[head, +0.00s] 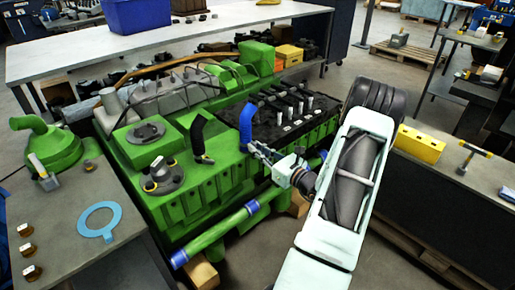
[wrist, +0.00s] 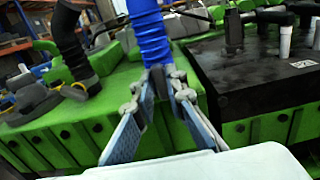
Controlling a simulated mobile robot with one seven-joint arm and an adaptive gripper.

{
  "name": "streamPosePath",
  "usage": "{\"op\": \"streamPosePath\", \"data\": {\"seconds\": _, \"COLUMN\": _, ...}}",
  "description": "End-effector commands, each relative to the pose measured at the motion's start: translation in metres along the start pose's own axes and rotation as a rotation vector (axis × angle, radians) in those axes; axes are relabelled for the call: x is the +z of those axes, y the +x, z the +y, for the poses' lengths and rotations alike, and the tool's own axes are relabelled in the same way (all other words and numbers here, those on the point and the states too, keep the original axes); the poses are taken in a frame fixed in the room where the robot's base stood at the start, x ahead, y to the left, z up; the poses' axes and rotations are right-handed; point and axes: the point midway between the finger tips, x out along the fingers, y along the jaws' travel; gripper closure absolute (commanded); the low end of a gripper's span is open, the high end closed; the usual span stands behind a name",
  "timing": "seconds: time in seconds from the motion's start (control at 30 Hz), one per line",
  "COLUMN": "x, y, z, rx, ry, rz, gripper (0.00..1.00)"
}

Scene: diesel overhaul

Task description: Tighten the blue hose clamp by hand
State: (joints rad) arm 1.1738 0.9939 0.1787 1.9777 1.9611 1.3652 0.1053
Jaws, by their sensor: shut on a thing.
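The blue hose (head: 246,122) rises from the green engine (head: 185,215), just left of its black top section. In the wrist view the ribbed blue hose (wrist: 151,35) stands upright at the middle. My gripper (head: 256,149) reaches in from the right to the lower end of this hose. In the wrist view the fingertips of my gripper (wrist: 159,82) are close together at the hose's foot, shut on the clamp there. The fingertips hide the clamp, so its shape and tightness cannot be seen.
A black hose (head: 197,135) with a yellow-handled clamp (head: 204,160) stands to the left. The black top section (head: 285,120) with upright pale studs lies right of the blue hose. A side table (head: 130,262) holds a light blue ring (head: 97,221). A yellow block (head: 419,145) lies on the right bench.

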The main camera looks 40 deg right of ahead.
Motion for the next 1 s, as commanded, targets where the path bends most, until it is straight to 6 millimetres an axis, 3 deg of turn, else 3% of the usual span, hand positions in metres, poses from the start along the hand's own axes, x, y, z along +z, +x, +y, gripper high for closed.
{"op": "streamPosePath", "data": {"seconds": 0.43, "x": -0.002, "y": -0.002, "z": 0.000, "rx": -0.001, "ry": 0.011, "rz": 0.005, "gripper": 1.00}}
{"op": "streamPosePath", "data": {"seconds": 0.47, "x": -0.002, "y": -0.002, "z": 0.000, "rx": -0.001, "ry": 0.011, "rz": 0.005, "gripper": 0.85}}
{"op": "streamPosePath", "data": {"seconds": 0.6, "x": -0.002, "y": -0.001, "z": 0.000, "rx": -0.001, "ry": 0.010, "rz": 0.003, "gripper": 0.72}}
{"op": "streamPosePath", "data": {"seconds": 0.87, "x": -0.001, "y": -0.002, "z": 0.000, "rx": -0.001, "ry": 0.009, "rz": 0.002, "gripper": 0.72}}
{"op": "streamPosePath", "data": {"seconds": 1.0, "x": -0.001, "y": -0.013, "z": -0.001, "rx": -0.002, "ry": 0.009, "rz": 0.004, "gripper": 0.72}}
